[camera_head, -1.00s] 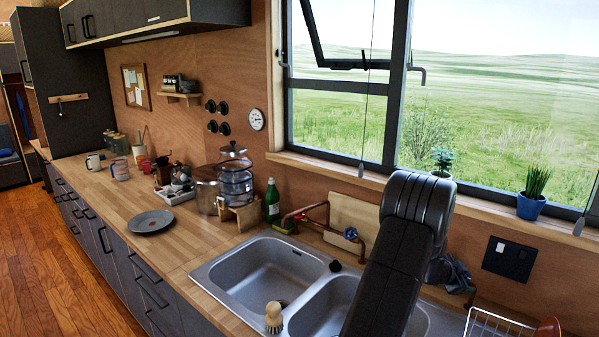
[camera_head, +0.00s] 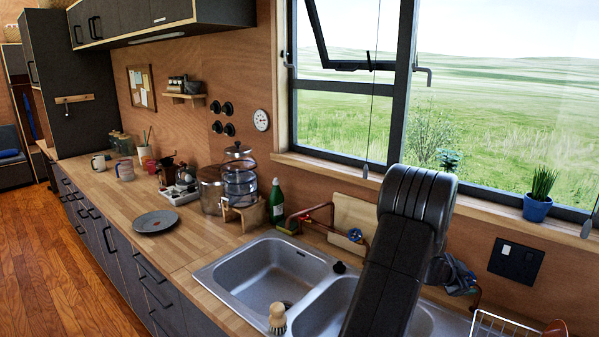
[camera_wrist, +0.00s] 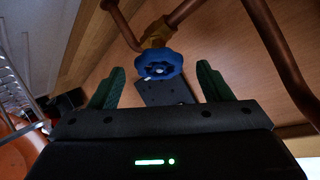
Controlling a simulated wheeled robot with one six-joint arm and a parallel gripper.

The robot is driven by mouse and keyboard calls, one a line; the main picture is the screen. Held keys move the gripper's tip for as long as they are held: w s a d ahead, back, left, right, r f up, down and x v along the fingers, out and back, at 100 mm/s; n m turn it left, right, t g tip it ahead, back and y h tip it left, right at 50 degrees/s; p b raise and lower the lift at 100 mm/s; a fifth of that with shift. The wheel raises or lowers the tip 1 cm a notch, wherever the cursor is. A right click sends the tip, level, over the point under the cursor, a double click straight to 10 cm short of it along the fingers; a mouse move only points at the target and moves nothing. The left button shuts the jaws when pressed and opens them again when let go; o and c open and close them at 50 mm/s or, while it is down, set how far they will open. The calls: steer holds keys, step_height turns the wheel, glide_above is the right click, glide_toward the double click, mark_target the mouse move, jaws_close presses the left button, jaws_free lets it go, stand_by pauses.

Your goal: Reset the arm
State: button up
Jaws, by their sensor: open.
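My gripper (camera_wrist: 158,92) shows in the wrist view with its two green fingers spread apart. It is open and nothing is between the fingers. Beyond the fingertips is a blue valve wheel (camera_wrist: 160,63) on a brass fitting with copper pipes. In the head view my dark arm rises in front of the sink and hides part of it. My gripper is not visible in that view. The blue valve wheel (camera_head: 355,235) stands on the copper pipe (camera_head: 318,212) behind the sink, left of my arm.
The double sink (camera_head: 262,272) is set in the wooden counter (camera_head: 190,250). A green bottle (camera_head: 277,203), a glass water dispenser (camera_head: 240,182), a grey plate (camera_head: 156,222) and a brush (camera_head: 277,318) are near it. A dish rack (camera_head: 500,325) is at the lower right. Wooden floor (camera_head: 40,270) is clear at left.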

mark_target(467, 278)
steer(key=v, duration=0.4)
steer(key=p+x, duration=0.1)
steer(key=x, duration=0.6)
steer(key=shift+d, duration=0.1)
steer(key=shift+w+f+n, duration=0.1)
steer(key=shift+f+n, duration=0.05)
steer(key=shift+n, duration=0.25)
steer(key=shift+n+t, duration=0.5)
steer(key=shift+n+t+y, duration=0.4)
steer(key=shift+n+t, duration=0.6)
steer(key=shift+n, duration=0.8)
steer(key=shift+n+t+y+b, duration=0.45)
steer(key=shift+n+b, duration=0.5)
steer(key=shift+n, duration=0.3)
steer(key=shift+n+t+y+b, duration=0.35)
steer(key=shift+n+t+b, duration=0.2)
steer(key=shift+n+b, duration=0.55)
steer(key=b+v, duration=0.2)
steer(key=v, duration=0.8)
steer(key=shift+b, duration=0.3)
steer(key=shift+w+n, duration=0.15)
steer(key=shift+n, duration=0.1)
